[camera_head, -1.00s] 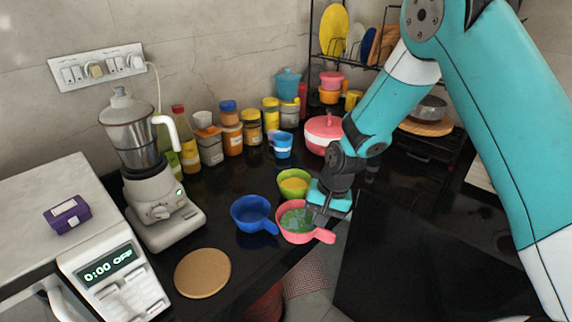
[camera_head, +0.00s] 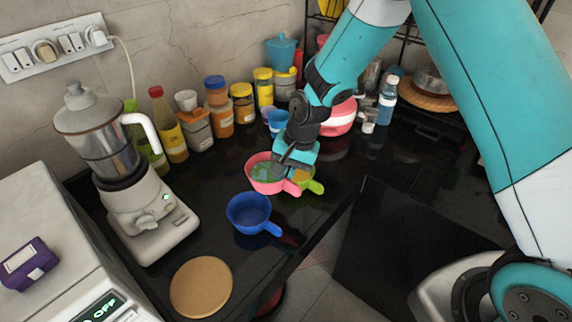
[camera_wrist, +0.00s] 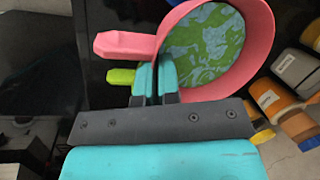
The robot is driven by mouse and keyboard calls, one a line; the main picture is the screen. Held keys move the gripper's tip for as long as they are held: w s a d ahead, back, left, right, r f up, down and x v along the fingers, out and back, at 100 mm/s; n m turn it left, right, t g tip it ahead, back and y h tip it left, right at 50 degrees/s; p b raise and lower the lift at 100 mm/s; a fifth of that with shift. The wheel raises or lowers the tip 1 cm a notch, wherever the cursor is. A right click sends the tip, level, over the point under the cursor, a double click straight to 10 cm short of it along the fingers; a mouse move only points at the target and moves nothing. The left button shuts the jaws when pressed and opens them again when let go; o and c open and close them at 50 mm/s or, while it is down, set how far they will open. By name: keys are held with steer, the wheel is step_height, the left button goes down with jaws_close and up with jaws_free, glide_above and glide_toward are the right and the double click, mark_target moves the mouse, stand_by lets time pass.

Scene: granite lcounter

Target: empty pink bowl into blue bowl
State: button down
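The pink bowl (camera_head: 258,180) has a handle and green-blue contents. My gripper (camera_head: 283,165) is shut on its rim near the handle, at the right side of the bowl in the head view. In the wrist view the fingers (camera_wrist: 157,80) close on the wall of the pink bowl (camera_wrist: 258,60), and the contents show inside. The blue bowl (camera_head: 238,214) stands on the black counter in front of the pink bowl, apart from it in the picture, with its handle to the right. Its inside looks empty.
A green bowl (camera_head: 314,186) with yellow contents is partly hidden behind the pink bowl and gripper. A blender (camera_head: 140,200) stands left, a round cork mat (camera_head: 201,287) in front. Jars and bottles line the wall. Counter around the blue bowl is clear.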

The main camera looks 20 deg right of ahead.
steer(key=shift+d, duration=0.15)
steer(key=shift+r+m, duration=0.1)
steer(key=shift+m, duration=0.2)
steer(key=shift+s+a+f+t+h+b, duration=0.1)
steer(key=shift+a+f+t+h+b, duration=0.05)
steer(key=shift+f+t+h+b, duration=0.35)
steer(key=shift+s+a+f+t+h+b, duration=0.1)
steer(key=shift+f+t+h+b, duration=0.3)
steer(key=shift+h+b, duration=0.15)
steer(key=shift+w+d+r+p, duration=0.1)
steer(key=shift+w+r+p, duration=0.05)
steer(key=shift+r+p, duration=0.15)
steer(key=shift+h, duration=0.25)
